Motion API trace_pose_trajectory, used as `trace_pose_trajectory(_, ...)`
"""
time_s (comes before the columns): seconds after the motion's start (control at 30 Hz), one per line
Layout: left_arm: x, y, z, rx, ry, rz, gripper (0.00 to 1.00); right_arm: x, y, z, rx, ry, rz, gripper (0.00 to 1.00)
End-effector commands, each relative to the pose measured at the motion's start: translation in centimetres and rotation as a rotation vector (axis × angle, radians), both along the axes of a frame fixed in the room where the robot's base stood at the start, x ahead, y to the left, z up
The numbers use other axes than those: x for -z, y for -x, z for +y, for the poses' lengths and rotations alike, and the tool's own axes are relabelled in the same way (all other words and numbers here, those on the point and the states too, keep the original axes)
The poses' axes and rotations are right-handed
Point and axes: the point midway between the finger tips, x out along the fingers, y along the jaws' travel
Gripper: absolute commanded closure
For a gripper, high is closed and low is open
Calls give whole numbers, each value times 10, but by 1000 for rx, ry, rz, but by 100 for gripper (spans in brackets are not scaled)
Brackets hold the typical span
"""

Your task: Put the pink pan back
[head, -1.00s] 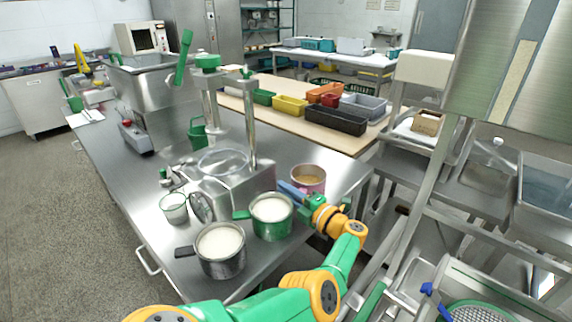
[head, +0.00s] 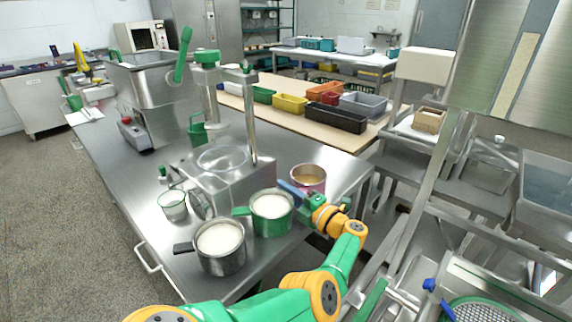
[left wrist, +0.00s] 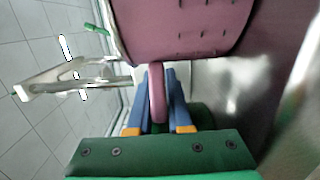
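The pink pan (head: 309,180) is at the right side of the steel table, beside the mill, with brownish contents showing inside its rim. My left gripper (head: 290,190) reaches it from the front right. In the left wrist view the pan's pink wall (left wrist: 185,30) fills the top, and its pink handle (left wrist: 157,95) lies between the blue fingers of my left gripper (left wrist: 160,80). The fingers are close against the handle on both sides and look shut on it. Whether the pan's base touches the table is hidden. My right gripper is out of view.
A green pan (head: 271,214) and a dark steel pan (head: 220,246), both with white contents, stand left of my gripper. The mill (head: 225,170) is close behind them. A glass-like cup (head: 174,206) stands farther left. Bare tabletop (head: 320,158) shows behind the pink pan.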

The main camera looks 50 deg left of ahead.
Motion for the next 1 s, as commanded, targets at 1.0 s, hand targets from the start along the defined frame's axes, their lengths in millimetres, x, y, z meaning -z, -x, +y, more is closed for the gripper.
trace_pose_trajectory(1.0,-5,-11,-74,53,-3,32,50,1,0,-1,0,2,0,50)
